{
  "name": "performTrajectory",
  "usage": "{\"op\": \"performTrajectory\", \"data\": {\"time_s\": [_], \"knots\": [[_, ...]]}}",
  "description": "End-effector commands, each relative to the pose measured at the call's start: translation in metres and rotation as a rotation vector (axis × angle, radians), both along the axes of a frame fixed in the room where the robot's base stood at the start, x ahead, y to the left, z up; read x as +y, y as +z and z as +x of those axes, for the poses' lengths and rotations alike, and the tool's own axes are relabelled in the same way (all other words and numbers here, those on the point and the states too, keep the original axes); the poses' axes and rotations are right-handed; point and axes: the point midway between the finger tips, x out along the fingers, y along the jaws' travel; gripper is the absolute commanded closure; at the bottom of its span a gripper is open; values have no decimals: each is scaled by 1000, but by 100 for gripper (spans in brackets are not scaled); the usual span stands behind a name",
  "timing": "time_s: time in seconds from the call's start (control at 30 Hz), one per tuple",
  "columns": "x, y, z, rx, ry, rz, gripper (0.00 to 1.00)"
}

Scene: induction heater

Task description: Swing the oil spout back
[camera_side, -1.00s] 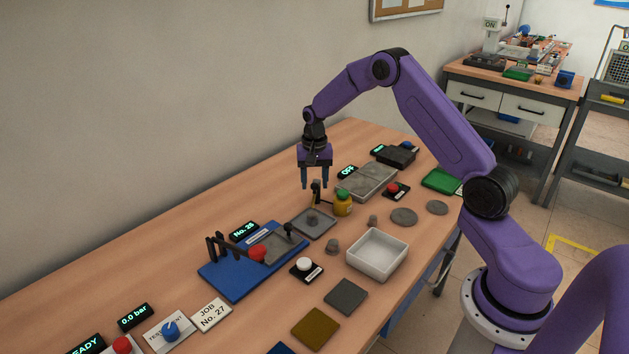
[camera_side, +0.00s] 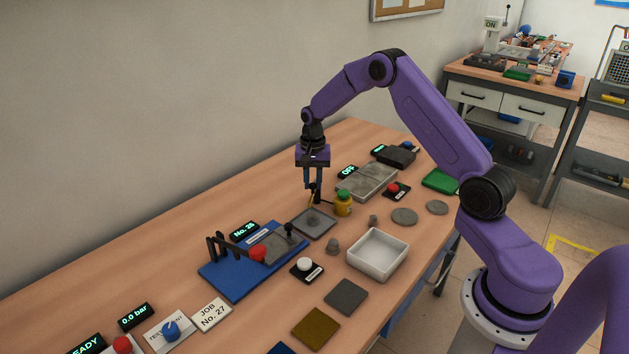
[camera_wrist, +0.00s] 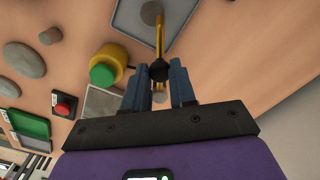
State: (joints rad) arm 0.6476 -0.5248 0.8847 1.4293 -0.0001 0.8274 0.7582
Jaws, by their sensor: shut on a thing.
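The oil spout (camera_wrist: 160,38) is a thin yellow-brass arm with a black knob (camera_wrist: 159,71) on its post. In the wrist view the spout points up over the grey tray (camera_wrist: 128,14). My gripper (camera_wrist: 160,80) is shut on the black knob, with a blue finger on each side. In the side view my gripper (camera_side: 313,184) is low over the post, and its fingers hide part of the knob. The yellow oil bottle with a green cap (camera_side: 343,204) stands just right of the post. The grey tray (camera_side: 313,224) lies in front of the post.
A blue fixture with a red-knobbed lever (camera_side: 257,253) stands to the left. A white bin (camera_side: 377,254) is at the front. A grey plate (camera_side: 367,181) lies behind the bottle, and a red button (camera_side: 394,189) is right of it.

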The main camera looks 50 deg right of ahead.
Motion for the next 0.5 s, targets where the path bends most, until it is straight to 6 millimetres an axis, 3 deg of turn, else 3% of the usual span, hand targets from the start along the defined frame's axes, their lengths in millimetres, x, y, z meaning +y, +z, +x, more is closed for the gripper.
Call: {"op": "performTrajectory", "data": {"time_s": [0.5], "knots": [[7,1,27,-1,-451,1,100]]}}
